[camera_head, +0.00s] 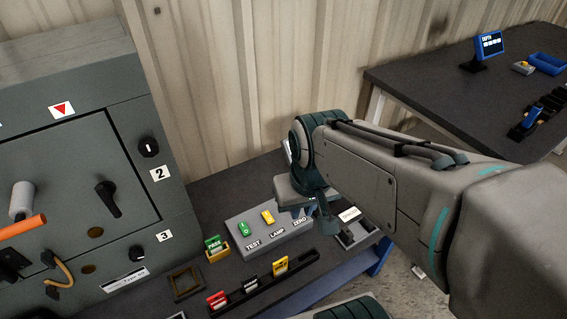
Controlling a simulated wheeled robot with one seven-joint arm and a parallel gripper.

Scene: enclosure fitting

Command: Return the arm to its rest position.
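My arm, grey with teal joints, reaches in from the right edge of the head view. Its end, with my gripper (318,208), hangs over the right end of a grey control box (262,240). The box is labelled TEST, LAMP and ZERO, with a green switch (244,229) above TEST and a yellow one (268,217) above LAMP. My gripper hides what is above ZERO. I cannot tell its finger gap or whether it touches the box. No held object shows.
A grey enclosure (75,160) with knobs and an orange-handled part (22,227) stands left. On the dark bench are a green PASS tag (213,243), a rail (262,287) with coloured tags and a small tray (355,233). A second table (425,80) stands back right.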

